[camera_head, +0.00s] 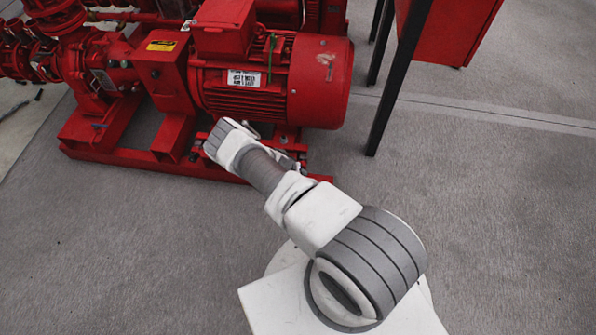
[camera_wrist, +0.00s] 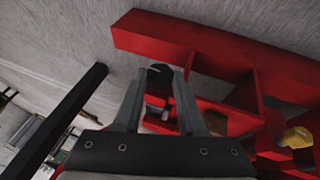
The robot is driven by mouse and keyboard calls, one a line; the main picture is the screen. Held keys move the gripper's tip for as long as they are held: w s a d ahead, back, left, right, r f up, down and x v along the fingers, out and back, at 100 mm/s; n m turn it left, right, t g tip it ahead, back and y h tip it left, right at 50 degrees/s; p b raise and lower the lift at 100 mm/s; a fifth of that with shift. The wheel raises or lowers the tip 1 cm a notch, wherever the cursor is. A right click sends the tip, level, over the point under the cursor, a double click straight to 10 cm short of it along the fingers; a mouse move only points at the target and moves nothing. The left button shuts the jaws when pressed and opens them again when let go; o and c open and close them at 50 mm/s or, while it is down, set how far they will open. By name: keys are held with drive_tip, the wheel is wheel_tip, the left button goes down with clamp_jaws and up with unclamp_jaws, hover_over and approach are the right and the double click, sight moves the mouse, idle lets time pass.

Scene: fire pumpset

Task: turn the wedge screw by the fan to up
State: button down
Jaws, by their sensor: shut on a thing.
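The wedge screw shows in the wrist view as a small dark round-headed piece (camera_wrist: 160,76) at the red base frame. My gripper (camera_wrist: 159,82) has its two grey fingers on either side of it and is shut on it. Which way the screw points is hard to tell. In the head view my arm reaches to the foot of the red motor (camera_head: 250,75), below its rounded fan end (camera_head: 322,82). There the arm hides the screw and my fingers.
The red base frame (camera_head: 170,170) runs under the pump and motor; its beam (camera_wrist: 215,50) crosses the wrist view. A black post (camera_head: 392,95) stands right of the motor, near a red box (camera_head: 455,30). Grey floor (camera_head: 500,220) is clear at right.

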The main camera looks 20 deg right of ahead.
drive_tip(key=shift+s+d+f+m+t+y+b, duration=0.15)
drive_tip(key=shift+s+d+m+t+y+b, duration=0.25)
drive_tip(key=shift+t+y, duration=1.25)
drive_tip(key=shift+s+d+f+m+t+y+b, duration=0.15)
drive_tip(key=shift+m+t+y+b, duration=0.35)
drive_tip(key=shift+t+y, duration=1.15)
drive_tip(key=shift+s+d+f+m+t+y+b, duration=0.3)
drive_tip(key=shift+m+t+y, duration=0.45)
drive_tip(key=shift+y, duration=1.55)
drive_tip(key=shift+w+r+t, duration=0.15)
drive_tip(key=shift+t, duration=0.2)
drive_tip(key=shift+c, duration=2.4)
unclamp_jaws()
drive_tip(key=shift+d, duration=0.1)
drive_tip(key=shift+d+r, duration=0.1)
drive_tip(key=shift+r, duration=0.05)
